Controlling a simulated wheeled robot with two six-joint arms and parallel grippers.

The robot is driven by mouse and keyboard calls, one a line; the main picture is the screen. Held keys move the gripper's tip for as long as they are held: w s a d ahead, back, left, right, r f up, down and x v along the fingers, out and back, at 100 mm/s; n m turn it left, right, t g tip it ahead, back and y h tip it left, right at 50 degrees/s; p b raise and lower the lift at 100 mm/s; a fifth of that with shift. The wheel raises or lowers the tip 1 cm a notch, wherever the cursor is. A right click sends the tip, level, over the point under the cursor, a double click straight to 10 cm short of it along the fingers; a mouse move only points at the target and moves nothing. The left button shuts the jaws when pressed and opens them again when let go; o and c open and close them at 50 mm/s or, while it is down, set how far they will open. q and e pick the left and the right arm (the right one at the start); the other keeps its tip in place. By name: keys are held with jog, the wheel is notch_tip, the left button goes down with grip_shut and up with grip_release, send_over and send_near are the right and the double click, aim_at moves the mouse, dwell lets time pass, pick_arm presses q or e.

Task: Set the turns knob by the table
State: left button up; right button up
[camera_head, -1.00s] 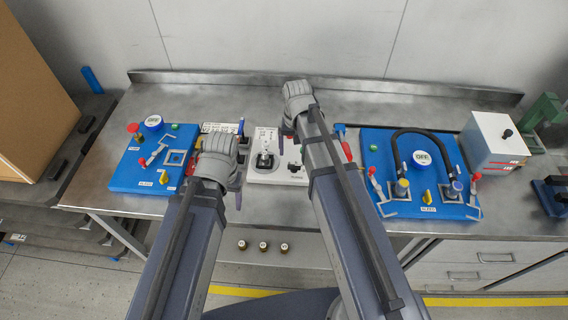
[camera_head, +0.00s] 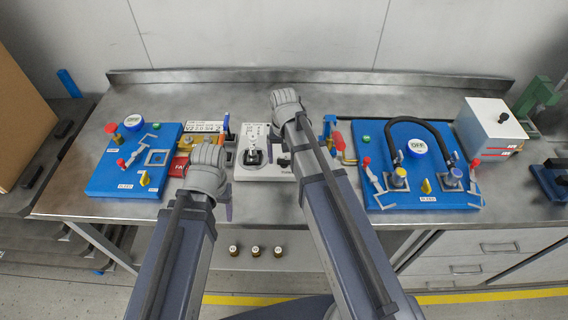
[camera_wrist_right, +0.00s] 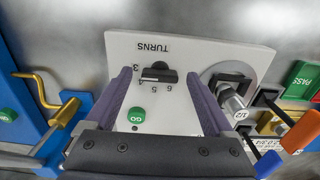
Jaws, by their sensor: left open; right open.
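The turns knob (camera_wrist_right: 158,74) is a small black bar knob under the word TURNS on a white panel (camera_wrist_right: 215,54). Numbers 3, 5 and 6 can be read around it; the pointer setting is unclear. My right gripper (camera_wrist_right: 159,75) is open, its purple fingers on either side of the knob in the right wrist view; contact cannot be told. A white printed card (camera_head: 204,127) stands behind my left gripper (camera_head: 208,168), which is open and empty.
A green GO button (camera_wrist_right: 137,115) lies near the knob. A metal cylinder in a black clamp (camera_wrist_right: 232,100) stands beside it. Blue pump boards flank the panel at left (camera_head: 112,180) and right (camera_head: 380,148). A white box (camera_head: 490,128) stands far right. The back of the bench is clear.

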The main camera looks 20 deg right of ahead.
jog(key=shift+f, duration=0.15)
jog(key=c, duration=1.4)
